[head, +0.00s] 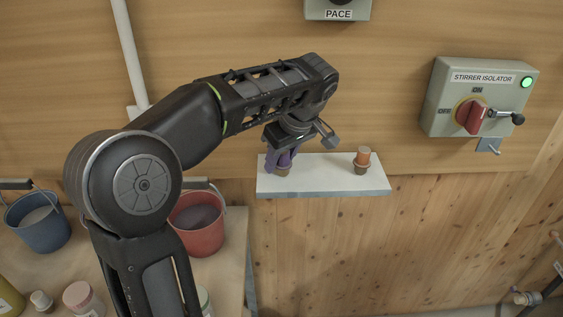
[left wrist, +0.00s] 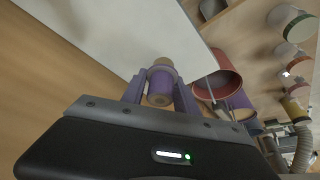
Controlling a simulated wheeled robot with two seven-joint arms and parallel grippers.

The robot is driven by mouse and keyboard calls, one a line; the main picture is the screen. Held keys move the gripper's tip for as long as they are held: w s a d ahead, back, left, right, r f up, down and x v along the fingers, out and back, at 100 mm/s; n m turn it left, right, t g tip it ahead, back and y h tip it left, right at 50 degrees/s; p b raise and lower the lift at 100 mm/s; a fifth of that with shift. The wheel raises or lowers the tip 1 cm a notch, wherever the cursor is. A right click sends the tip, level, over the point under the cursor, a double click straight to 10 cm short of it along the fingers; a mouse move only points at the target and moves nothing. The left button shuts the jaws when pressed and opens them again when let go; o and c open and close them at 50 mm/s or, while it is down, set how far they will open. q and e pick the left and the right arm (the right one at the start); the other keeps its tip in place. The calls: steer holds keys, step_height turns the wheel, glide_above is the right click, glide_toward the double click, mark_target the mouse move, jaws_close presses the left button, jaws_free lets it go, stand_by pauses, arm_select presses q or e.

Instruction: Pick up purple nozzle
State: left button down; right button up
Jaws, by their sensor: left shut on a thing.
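The purple nozzle (left wrist: 160,84) shows between the two purple fingers of my left gripper (left wrist: 158,92) in the left wrist view. The gripper is shut on it. In the head view my left gripper (head: 280,160) reaches down to the left end of a white shelf (head: 325,179). The nozzle's tan lower part (head: 282,170) shows below the fingers there, at the shelf. The fingers hide most of the nozzle, and I cannot tell whether it still touches the shelf. My right gripper is in neither view.
An orange nozzle (head: 362,160) stands upright on the shelf's right part. A stirrer isolator box (head: 478,98) is on the wall at right. A blue bucket (head: 38,221), a red bucket (head: 197,224) and jars stand on a table at lower left.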

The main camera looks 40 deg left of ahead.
arm_select(q)
steer(key=shift+r, duration=0.1)
steer(key=shift+r, duration=0.55)
step_height(320, 180, up, 7)
steer(key=p, duration=0.5)
steer(key=shift+f+p, duration=0.2)
steer(key=shift+p, duration=0.15)
steer(key=shift+r+p, duration=0.75)
steer(key=shift+r, duration=0.3)
